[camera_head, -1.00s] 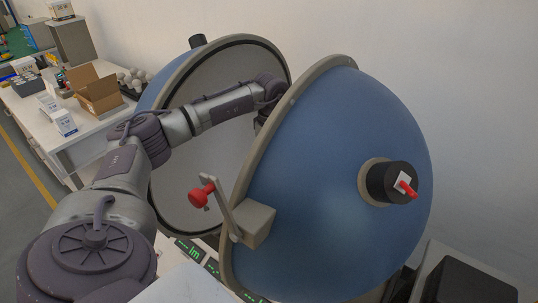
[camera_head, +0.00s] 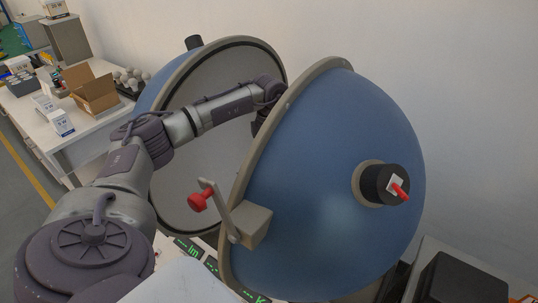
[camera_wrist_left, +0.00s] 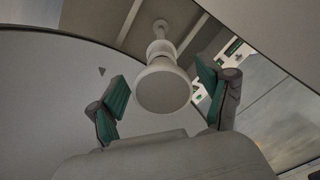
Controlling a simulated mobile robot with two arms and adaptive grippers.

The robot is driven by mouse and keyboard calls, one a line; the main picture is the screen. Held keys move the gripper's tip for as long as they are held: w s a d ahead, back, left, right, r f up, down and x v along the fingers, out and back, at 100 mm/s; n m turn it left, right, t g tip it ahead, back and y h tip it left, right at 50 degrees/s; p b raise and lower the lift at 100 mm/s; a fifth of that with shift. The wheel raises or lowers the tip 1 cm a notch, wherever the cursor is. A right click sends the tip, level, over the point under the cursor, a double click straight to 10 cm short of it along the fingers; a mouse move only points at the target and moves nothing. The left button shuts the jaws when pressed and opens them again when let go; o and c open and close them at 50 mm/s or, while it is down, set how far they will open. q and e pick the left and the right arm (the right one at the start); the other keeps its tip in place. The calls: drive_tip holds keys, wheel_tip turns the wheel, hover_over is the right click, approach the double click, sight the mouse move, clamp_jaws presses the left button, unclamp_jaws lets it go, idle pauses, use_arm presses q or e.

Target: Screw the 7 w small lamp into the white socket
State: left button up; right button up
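In the left wrist view a white round-ended lamp (camera_wrist_left: 163,90) is at the end of a white socket (camera_wrist_left: 160,49) on a thin post. The lamp lines up with the socket, but I cannot tell how deep it sits or read its wattage. My left gripper (camera_wrist_left: 161,79) is open, its two green-padded fingers on either side of the lamp with gaps showing. In the head view my left arm reaches between the two halves of the open blue sphere (camera_head: 335,175), which hides the gripper and lamp. My right gripper is not in view.
The sphere's other half (camera_head: 215,140) stands behind my left arm. A red-knobbed latch (camera_head: 201,200) projects from the near rim. A side table (camera_head: 85,140) at the left carries an open cardboard box (camera_head: 93,92), small white boxes and several bulbs (camera_head: 133,78).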

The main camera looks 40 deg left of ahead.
use_arm(q)
drive_tip(key=c, duration=0.9)
drive_tip(key=shift+s+f+m+b, duration=0.1)
drive_tip(key=shift+m+b, duration=0.2)
drive_tip(key=shift+m, duration=0.6)
drive_tip(key=m, duration=0.3)
drive_tip(key=shift+s+b, duration=0.15)
drive_tip(key=shift+b, duration=0.2)
drive_tip(key=m, duration=0.5)
drive_tip(key=m+b, duration=0.1)
drive_tip(key=m, duration=0.1)
drive_tip(key=shift+s, duration=0.3)
drive_tip(key=m, duration=0.3)
drive_tip(key=m+b, duration=0.1)
drive_tip(key=m, duration=0.1)
drive_tip(key=shift+s, duration=0.25)
drive_tip(key=m, duration=0.6)
drive_tip(key=shift+s+a, duration=0.1)
drive_tip(key=shift+s, duration=0.1)
drive_tip(key=o, duration=1)
drive_tip(key=shift+o, duration=0.2)
